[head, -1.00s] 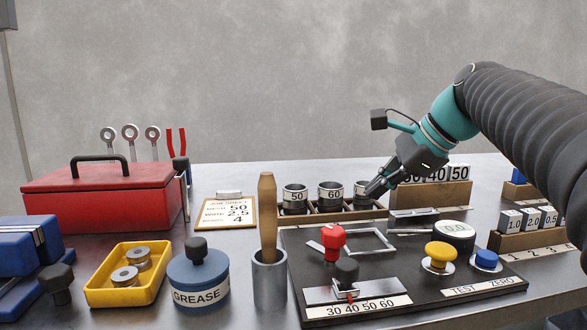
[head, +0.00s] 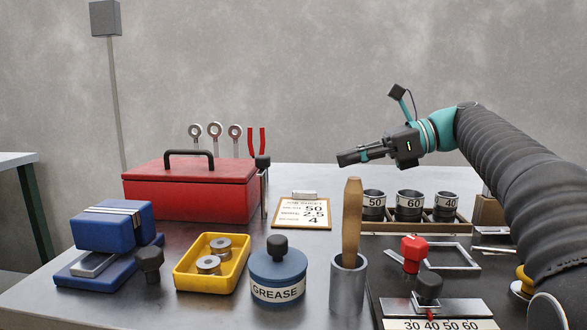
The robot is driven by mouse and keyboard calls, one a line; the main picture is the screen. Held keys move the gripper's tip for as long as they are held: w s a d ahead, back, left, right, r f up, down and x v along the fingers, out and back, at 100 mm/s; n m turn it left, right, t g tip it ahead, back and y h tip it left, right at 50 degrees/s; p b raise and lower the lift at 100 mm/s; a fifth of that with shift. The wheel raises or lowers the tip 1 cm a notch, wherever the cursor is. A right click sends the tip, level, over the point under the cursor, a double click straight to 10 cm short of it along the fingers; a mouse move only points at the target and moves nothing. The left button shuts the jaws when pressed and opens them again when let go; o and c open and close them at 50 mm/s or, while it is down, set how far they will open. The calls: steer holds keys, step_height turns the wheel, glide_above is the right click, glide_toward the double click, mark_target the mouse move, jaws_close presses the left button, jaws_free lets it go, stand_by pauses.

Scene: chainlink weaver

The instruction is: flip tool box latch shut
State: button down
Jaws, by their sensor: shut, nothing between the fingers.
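The red tool box (head: 190,192) stands at the back left of the bench in the head view, with its lid down and a black handle on top. A metal lever with a black knob (head: 262,162) stands upright at the box's right end; it looks like the latch. Its lower part is narrow and hard to make out. My gripper (head: 345,158) is shut and empty. It is in the air to the right of the tool box, apart from it, with its fingers pointing left toward the knob.
A row of tools (head: 235,132) stands behind the box. The job sheet (head: 302,213), grease pot (head: 278,275), yellow tray (head: 238,283), and wooden-handled tool in a metal cup (head: 352,215) are in front. Black cups (head: 409,205) sit in a rack at right. A blue device (head: 108,228) is at left.

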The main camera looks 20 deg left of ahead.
steer(key=b, duration=0.2)
glide_toward(262, 190)
steer(key=s+a+r, duration=0.2)
steer(key=s+a, duration=0.2)
steer(key=shift+a+f, duration=0.1)
steer(key=shift+a, duration=0.3)
steer(key=shift+s+d+t, duration=0.1)
steer(key=shift+t, duration=0.2)
